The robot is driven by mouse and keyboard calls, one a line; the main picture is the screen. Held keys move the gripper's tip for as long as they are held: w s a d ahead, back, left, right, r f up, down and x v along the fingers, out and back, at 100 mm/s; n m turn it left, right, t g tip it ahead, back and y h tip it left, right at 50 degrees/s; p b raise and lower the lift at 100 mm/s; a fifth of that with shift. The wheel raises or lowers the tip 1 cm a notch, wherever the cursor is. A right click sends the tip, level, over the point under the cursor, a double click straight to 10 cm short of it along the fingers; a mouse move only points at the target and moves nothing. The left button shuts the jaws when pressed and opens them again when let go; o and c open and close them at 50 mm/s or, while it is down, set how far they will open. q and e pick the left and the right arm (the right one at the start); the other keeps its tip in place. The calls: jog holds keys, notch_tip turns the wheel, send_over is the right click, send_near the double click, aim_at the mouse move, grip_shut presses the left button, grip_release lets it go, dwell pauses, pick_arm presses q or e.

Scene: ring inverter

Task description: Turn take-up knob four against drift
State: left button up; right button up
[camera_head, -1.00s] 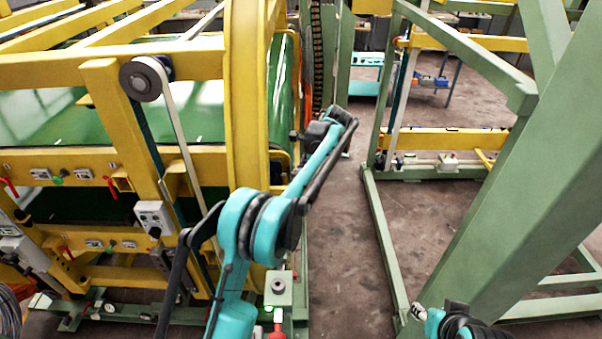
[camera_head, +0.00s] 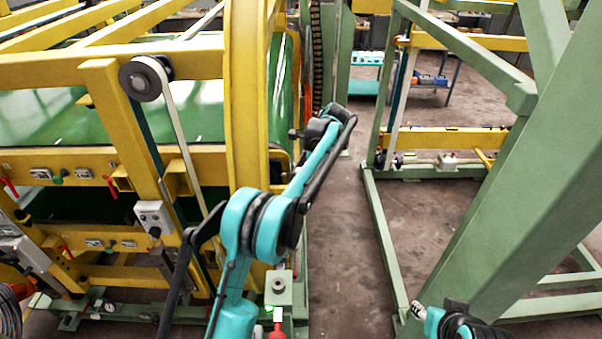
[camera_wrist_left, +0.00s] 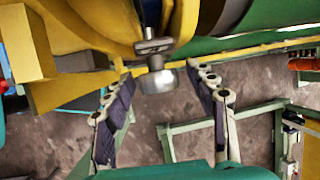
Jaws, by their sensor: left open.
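A grey metal knob (camera_wrist_left: 158,82) on a short shaft shows in the left wrist view, below the yellow frame. My left gripper (camera_wrist_left: 160,74) is open, with a dark-padded finger on each side of the knob. The knob lies between the fingertips in this picture, with a gap on both sides; its depth between them is hard to tell. In the head view, a small dark knob (camera_head: 293,134) sticks out from the yellow frame, close to the end of my left arm. No number marking it can be read. My right gripper does not show.
The yellow machine frame (camera_head: 247,110) with a green roller (camera_head: 284,75) stands at the left. A green steel frame (camera_head: 480,210) stands at the right. Bare floor (camera_head: 345,240) lies between them.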

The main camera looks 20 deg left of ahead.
pick_arm(q)
jog(key=v, duration=1.2)
jog(key=shift+f, duration=0.1)
